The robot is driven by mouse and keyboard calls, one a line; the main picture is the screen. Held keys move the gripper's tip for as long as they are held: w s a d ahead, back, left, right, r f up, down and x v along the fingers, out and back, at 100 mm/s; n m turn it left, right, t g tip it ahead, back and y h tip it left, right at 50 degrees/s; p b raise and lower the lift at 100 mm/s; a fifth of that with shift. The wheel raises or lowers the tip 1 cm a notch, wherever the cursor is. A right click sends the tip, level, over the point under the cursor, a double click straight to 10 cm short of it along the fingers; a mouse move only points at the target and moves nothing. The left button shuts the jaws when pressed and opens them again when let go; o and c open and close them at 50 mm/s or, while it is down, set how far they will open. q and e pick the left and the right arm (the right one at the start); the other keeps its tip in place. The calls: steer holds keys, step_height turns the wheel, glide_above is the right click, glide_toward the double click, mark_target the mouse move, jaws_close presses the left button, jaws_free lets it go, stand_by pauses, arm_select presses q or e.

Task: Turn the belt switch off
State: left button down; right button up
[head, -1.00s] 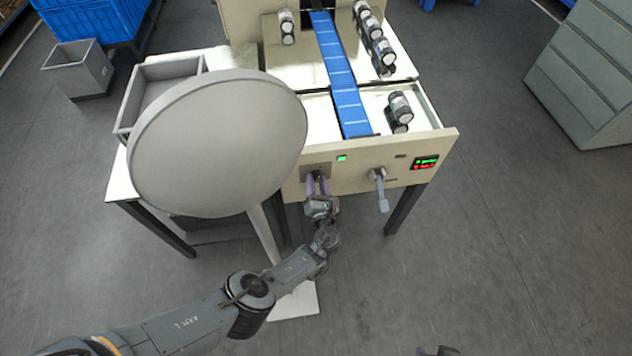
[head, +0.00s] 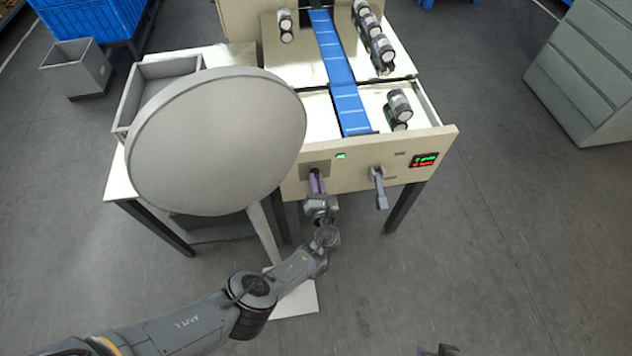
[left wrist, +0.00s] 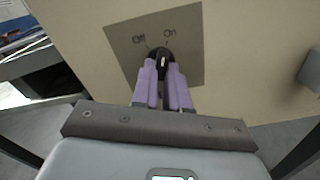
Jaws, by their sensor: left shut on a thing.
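The belt switch (left wrist: 162,62) is a black rotary knob with a white mark, on a grey plate (left wrist: 186,75) labelled Off on the left and On on the right. In the left wrist view the knob stands roughly upright, and I cannot tell exactly which label its mark points at. My left gripper (left wrist: 164,72) has its purple fingers shut on the knob. In the head view the left gripper (head: 316,182) is at the machine's front panel and hides the knob. My right gripper (head: 438,351) barely shows at the bottom edge; its fingers cannot be made out.
The cream front panel (head: 350,180) carries a lit green lamp (head: 341,156), a grey lever handle (head: 379,188) to the right and a red-green display (head: 424,160). A blue belt (head: 341,75) runs behind it. A large round grey disc (head: 217,140) stands left of the gripper.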

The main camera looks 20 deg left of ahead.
arm_select(q)
steer(key=shift+w+d+n+b, duration=0.1)
steer(key=shift+n+b, duration=0.4)
steer(key=shift+n, duration=2.15)
steer(key=shift+w+d+n+b, duration=0.1)
steer(key=shift+n+b, duration=0.4)
steer(key=shift+n, duration=2.15)
arm_select(e)
steer(key=shift+f, duration=1)
arm_select(q)
steer(key=shift+r, duration=0.1)
steer(key=c, duration=1.1)
jaws_free()
steer(key=shift+c, duration=0.2)
arm_select(e)
steer(key=shift+a, duration=0.15)
arm_select(q)
steer(key=shift+s+d, duration=0.1)
steer(key=shift+s, duration=0.1)
arm_select(e)
steer(key=shift+r, duration=0.1)
